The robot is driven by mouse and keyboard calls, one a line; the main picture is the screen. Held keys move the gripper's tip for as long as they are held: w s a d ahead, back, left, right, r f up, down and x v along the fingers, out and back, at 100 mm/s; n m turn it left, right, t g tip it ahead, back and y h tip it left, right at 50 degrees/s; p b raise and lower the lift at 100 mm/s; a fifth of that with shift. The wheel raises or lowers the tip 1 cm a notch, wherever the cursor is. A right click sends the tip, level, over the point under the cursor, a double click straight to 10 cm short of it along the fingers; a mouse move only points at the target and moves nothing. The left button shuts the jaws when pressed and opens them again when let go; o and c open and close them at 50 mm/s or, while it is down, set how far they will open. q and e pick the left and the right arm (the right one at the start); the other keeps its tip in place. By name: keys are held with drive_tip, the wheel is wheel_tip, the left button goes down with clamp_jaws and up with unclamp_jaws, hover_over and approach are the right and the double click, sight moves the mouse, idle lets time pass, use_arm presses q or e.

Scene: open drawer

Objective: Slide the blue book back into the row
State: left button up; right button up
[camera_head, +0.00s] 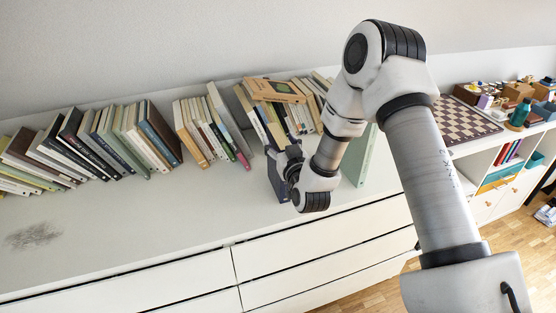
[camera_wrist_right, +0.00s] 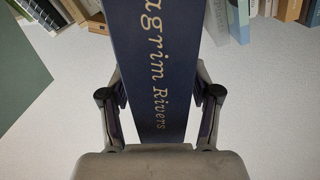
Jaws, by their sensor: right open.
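In the head view the blue book (camera_head: 277,186) stands out in front of the row, partly hidden by my right gripper (camera_head: 284,160). The gripper is open around the spine; I cannot tell whether a finger touches it. The row of books (camera_head: 205,130) stands along the wall, and its part behind my arm is partly hidden. My left gripper is not in view.
A pale green book (camera_head: 361,160) stands forward, right of my gripper; it shows in the wrist view (camera_wrist_right: 20,75). An orange-brown book (camera_head: 274,90) lies across book tops. A chessboard (camera_head: 466,120) is at right.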

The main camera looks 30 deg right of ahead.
drive_tip(key=shift+w+d+r, duration=0.1)
drive_tip(key=shift+w+d, duration=0.05)
drive_tip(key=shift+w, duration=0.45)
drive_tip(key=shift+c, duration=1)
clamp_jaws()
drive_tip(key=shift+r, duration=0.15)
